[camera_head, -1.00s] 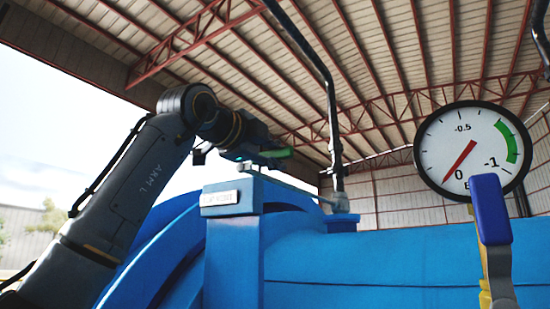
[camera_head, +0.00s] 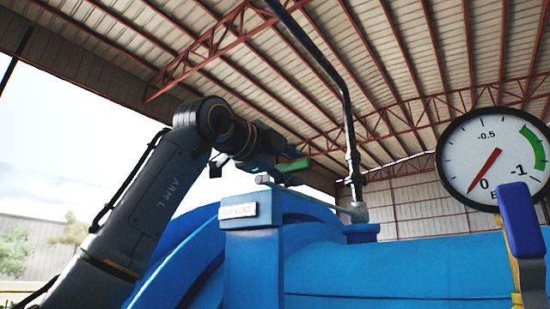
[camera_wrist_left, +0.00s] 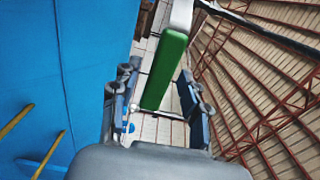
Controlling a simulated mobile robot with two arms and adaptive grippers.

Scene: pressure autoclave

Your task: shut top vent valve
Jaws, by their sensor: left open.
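The valve's green handle (camera_head: 293,165) sticks out above the blue vessel (camera_head: 400,265), near a small label plate (camera_head: 238,211) whose lettering is hard to read. My left gripper (camera_head: 268,165) is open at the handle. In the left wrist view the green handle (camera_wrist_left: 165,70) lies between the two fingers of my left gripper (camera_wrist_left: 163,95), with a visible gap on the right. Whether a finger touches it, I cannot tell. The valve body is mostly hidden behind the gripper in the head view. My right gripper is not in view.
A dark vertical pipe (camera_head: 351,130) rises just right of the handle. A round gauge (camera_head: 495,160), its red needle near 0, and a blue lever (camera_head: 521,220) stand at the right. The space left of the vessel is open.

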